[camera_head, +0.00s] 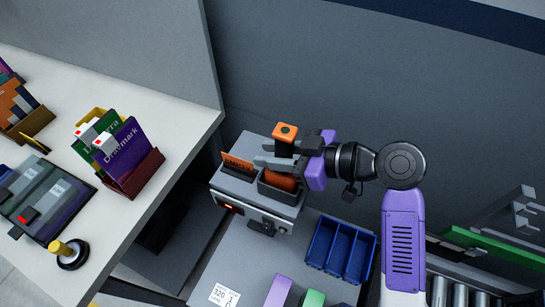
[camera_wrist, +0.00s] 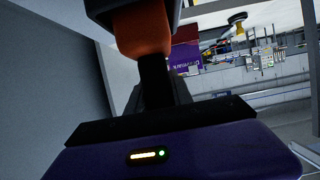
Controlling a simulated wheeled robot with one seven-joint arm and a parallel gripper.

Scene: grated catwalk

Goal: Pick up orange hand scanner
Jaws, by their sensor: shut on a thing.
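The orange hand scanner (camera_head: 285,131) is at my gripper in the head view, its orange top with a dark round spot showing above the fingers. My gripper (camera_head: 275,154) is shut on it, coming from the right with grey fingers and purple sides. An orange part (camera_head: 280,180) shows below the fingers, in a dark slot of the grey stand (camera_head: 238,186); I cannot tell whether it belongs to the same scanner. In the wrist view the scanner's orange part (camera_wrist: 141,32) shows beyond the dark finger, under a dark block. Much of it is hidden.
An orange lettered card (camera_head: 238,164) stands left of the slot. Blue bins (camera_head: 340,248) are at the front right of the stand. A white counter (camera_head: 170,115) at left holds card boxes (camera_head: 128,160), a dark tray and a stamp. A grey wall is behind.

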